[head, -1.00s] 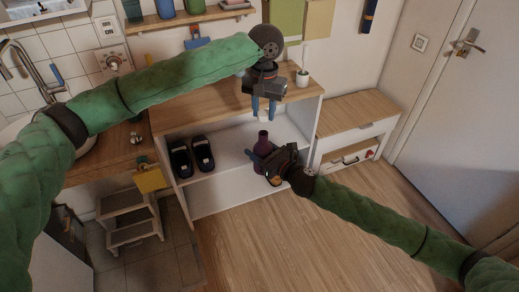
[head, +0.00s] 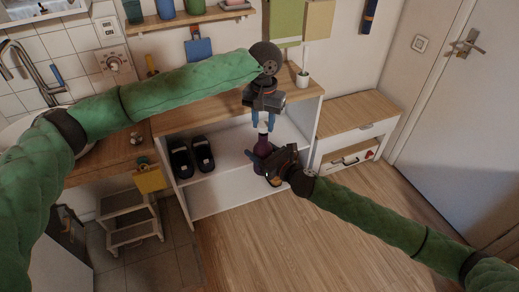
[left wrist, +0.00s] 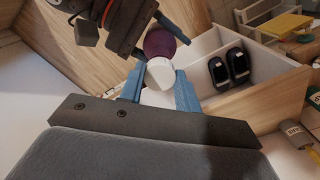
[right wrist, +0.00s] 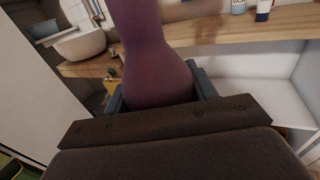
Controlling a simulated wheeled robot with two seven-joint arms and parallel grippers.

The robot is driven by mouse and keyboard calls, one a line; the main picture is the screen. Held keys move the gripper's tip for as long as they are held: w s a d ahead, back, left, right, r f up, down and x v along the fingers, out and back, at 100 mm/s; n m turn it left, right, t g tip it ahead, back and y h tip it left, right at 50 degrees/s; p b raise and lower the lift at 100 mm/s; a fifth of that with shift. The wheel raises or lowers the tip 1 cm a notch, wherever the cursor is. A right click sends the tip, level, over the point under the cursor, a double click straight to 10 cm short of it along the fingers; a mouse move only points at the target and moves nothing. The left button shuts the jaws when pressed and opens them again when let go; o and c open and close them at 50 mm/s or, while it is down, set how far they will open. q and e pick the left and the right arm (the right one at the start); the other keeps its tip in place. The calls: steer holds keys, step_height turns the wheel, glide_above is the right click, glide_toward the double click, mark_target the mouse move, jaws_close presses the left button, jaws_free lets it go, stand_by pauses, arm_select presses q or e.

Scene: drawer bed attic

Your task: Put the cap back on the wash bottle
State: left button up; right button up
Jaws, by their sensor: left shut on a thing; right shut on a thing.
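The wash bottle (head: 262,143) is purple and stands upright in my right gripper (head: 262,157), in front of the white shelf unit. My right gripper is shut on its lower body, and the bottle fills the right wrist view (right wrist: 155,60). My left gripper (head: 263,122) is above it, pointing down, shut on the white cap (head: 263,127). In the left wrist view the cap (left wrist: 160,73) sits between the blue fingers, right at the purple bottle's top (left wrist: 159,43). I cannot tell whether cap and bottle touch.
The shelf unit (head: 230,185) holds a pair of dark slippers (head: 202,154). A low drawer cabinet (head: 345,115) is at the right, a step stool (head: 130,222) at the left. The wooden floor in front is clear.

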arm_select(q)
steer(key=shift+s, duration=0.1)
stand_by(0.5)
steer(key=shift+f, duration=0.85)
steer(key=shift+f, duration=0.55)
